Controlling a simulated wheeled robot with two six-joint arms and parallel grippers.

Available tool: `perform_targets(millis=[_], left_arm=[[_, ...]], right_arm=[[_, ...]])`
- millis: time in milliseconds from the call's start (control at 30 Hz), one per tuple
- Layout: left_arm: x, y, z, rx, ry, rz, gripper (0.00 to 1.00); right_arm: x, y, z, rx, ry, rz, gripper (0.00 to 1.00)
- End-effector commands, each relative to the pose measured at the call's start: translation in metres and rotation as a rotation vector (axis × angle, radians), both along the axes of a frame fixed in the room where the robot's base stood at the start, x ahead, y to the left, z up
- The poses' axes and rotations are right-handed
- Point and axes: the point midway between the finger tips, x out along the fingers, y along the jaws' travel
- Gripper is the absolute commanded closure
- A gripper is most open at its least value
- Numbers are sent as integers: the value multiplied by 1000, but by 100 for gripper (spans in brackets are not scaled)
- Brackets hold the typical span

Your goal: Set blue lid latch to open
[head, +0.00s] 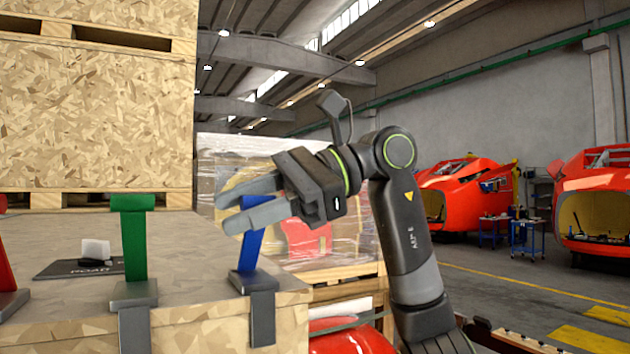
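The blue latch (250,252) stands upright, leaning slightly, on a dark metal base at the right front edge of a wooden crate's lid (195,262). My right gripper (224,213) is at the top of this latch, its grey fingers pointing left. The fingers are apart, with a gap between them. The lower finger crosses in front of the latch's upper part and hides some of it. I cannot tell whether the fingers touch the latch. My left gripper is not in view.
A green latch (135,250) stands upright left of the blue one, and a red latch (5,265) is at the left edge. A dark plate with a white block (95,250) lies on the lid. A tall crate (95,115) stands behind. Red nosecones (465,195) stand far right.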

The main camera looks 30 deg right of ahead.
Motion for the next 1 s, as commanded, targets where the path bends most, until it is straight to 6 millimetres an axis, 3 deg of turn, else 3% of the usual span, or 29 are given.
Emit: perform_targets(millis=[167,700,1000], left_arm=[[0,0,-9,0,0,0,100],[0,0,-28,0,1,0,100],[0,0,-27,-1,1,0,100]], right_arm=[[-2,-21,5,0,0,-6,62],[-19,-134,49,4,0,-3,62],[-23,-159,58,2,2,-1,62]])
